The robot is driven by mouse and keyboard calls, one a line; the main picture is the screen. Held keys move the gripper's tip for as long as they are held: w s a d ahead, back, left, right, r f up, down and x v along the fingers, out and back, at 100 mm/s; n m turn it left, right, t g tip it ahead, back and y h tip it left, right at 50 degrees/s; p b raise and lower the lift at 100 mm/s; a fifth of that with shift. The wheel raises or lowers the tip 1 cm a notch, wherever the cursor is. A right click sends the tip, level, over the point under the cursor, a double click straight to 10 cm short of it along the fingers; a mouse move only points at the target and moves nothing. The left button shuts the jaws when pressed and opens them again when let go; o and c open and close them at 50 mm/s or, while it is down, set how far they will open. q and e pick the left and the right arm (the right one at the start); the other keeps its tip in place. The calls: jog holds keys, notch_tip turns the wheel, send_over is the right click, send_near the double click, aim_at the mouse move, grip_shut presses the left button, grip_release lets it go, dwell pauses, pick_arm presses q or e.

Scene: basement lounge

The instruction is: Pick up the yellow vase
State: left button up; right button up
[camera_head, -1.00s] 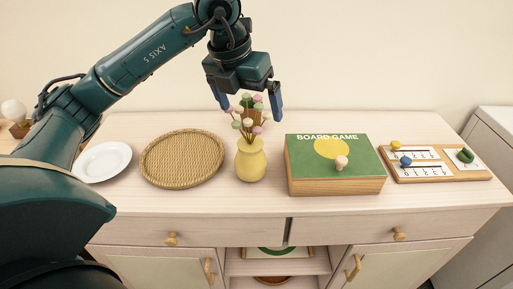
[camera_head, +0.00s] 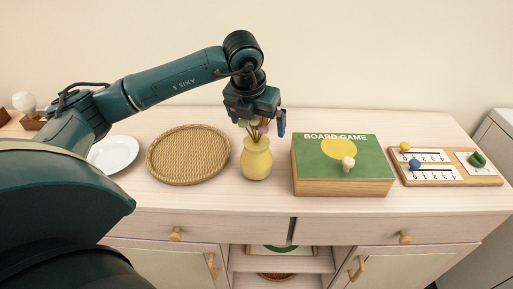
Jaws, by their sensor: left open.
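The yellow vase (camera_head: 257,160) stands upright on the pale wooden cabinet top, between a woven tray and a board game box. Flowers (camera_head: 256,128) stick out of its neck, and most of them are hidden behind my left gripper. My left gripper (camera_head: 262,130) is open, pointing down, directly above the vase in the picture and around or in front of the flowers; I cannot tell its exact depth. The vase body shows below the fingers, with nothing gripping it. My right gripper is not in view.
A round woven tray (camera_head: 189,154) lies left of the vase, with a white plate (camera_head: 113,153) farther left. A green board game box (camera_head: 341,167) stands close on the right. A wooden board with coloured pieces (camera_head: 451,168) lies at the far right. Clear cabinet top shows in front.

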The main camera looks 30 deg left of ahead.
pick_arm(q)
jog(key=shift+x, duration=0.8)
jog(key=shift+c, duration=0.3)
jog(key=shift+r, duration=0.1)
jog(key=c, duration=1.5)
